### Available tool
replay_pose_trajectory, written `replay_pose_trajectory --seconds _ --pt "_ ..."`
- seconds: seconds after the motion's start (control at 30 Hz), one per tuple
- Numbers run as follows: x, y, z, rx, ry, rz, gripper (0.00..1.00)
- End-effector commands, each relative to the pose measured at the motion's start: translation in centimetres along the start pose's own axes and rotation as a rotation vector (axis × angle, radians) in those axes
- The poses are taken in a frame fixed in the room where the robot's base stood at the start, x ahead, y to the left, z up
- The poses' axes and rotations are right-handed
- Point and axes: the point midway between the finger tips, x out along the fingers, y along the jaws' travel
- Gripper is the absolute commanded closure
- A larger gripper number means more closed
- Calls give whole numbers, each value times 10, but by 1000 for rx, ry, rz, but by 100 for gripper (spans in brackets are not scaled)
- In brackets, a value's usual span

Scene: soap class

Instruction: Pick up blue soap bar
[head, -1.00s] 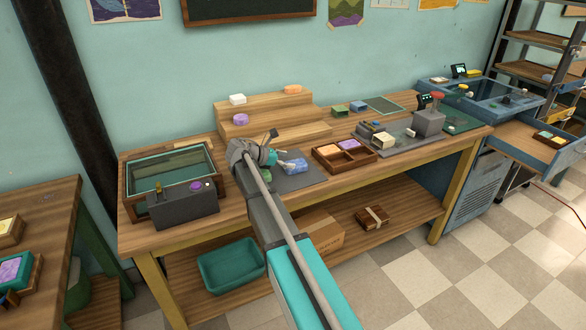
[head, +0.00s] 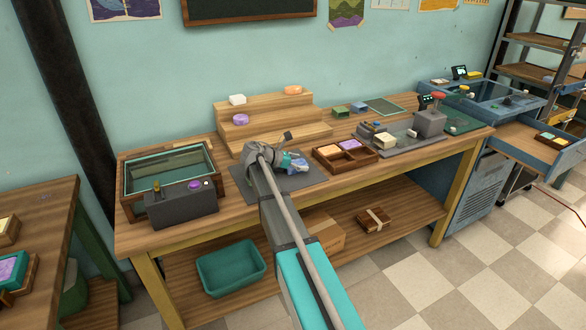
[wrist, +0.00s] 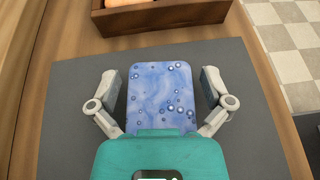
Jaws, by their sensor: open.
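The blue soap bar (wrist: 161,92) lies flat on the dark grey mat (wrist: 65,75), with bubble-like spots on its marbled top. My gripper (wrist: 166,88) is open, with one finger on each side of the bar and a visible gap on both sides. The near end of the bar is hidden by my gripper's teal body in the wrist view. In the head view my gripper (head: 303,162) is over the mat (head: 243,181), and the blue soap bar (head: 297,167) shows only partly beside it.
A wooden divided tray (head: 350,160) with an orange and a purple bar stands right of the mat. A glass-topped box (head: 170,170) and a grey control box (head: 181,208) stand at left. A stepped wooden stand (head: 268,133) holds several soaps behind.

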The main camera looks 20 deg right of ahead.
Motion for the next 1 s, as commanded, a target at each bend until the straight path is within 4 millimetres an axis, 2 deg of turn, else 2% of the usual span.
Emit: replay_pose_trajectory --seconds 0.27,0.6,0.67,1.0 --pt "0 0 0 0 0 0 2" --pt "0 0 0 0 0 0 65" --pt "0 0 0 0 0 0 74" --pt "-1 0 2 0 0 0 74"
